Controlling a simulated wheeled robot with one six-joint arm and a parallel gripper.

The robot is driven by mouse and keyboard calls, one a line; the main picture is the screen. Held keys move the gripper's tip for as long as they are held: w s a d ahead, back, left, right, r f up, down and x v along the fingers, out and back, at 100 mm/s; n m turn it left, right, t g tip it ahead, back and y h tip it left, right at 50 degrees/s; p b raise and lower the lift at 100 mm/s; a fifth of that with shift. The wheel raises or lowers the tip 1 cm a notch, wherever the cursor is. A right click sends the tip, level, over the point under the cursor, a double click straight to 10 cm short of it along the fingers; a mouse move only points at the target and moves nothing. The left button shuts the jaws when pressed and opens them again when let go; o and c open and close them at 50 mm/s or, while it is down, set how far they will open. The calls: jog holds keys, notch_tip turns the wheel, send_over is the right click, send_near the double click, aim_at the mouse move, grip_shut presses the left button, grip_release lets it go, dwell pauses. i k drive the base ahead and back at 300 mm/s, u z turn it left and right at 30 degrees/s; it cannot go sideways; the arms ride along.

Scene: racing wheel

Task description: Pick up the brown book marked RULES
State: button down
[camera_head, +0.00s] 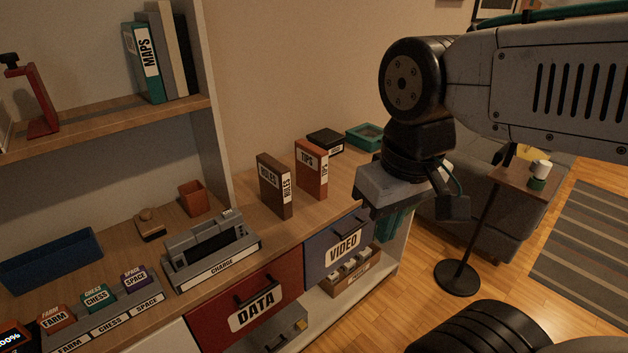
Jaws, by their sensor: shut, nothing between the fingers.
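The brown book marked RULES (273,186) stands upright on the wooden cabinet top, with its label facing forward. An orange book marked TIPS (311,170) stands upright just to its right, with a small gap between them. My gripper (413,212) is shut and empty. It hangs to the right of both books, in front of the cabinet's right end, and is not touching either book. Its fingertips are partly hidden below the grey gripper body.
A grey CHARGE dock (212,251) stands left of the RULES book, with an orange cup (193,198) behind. A black box (325,141) and a teal tray (364,137) lie behind the TIPS book. Red DATA (254,308) and blue VIDEO (341,247) drawer fronts sit below.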

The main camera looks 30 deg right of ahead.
aim_at(273, 178)
jog(key=k, duration=0.5)
jog(key=u, duration=1.6)
jog(key=i, duration=1.25)
jog(key=z, duration=2.35)
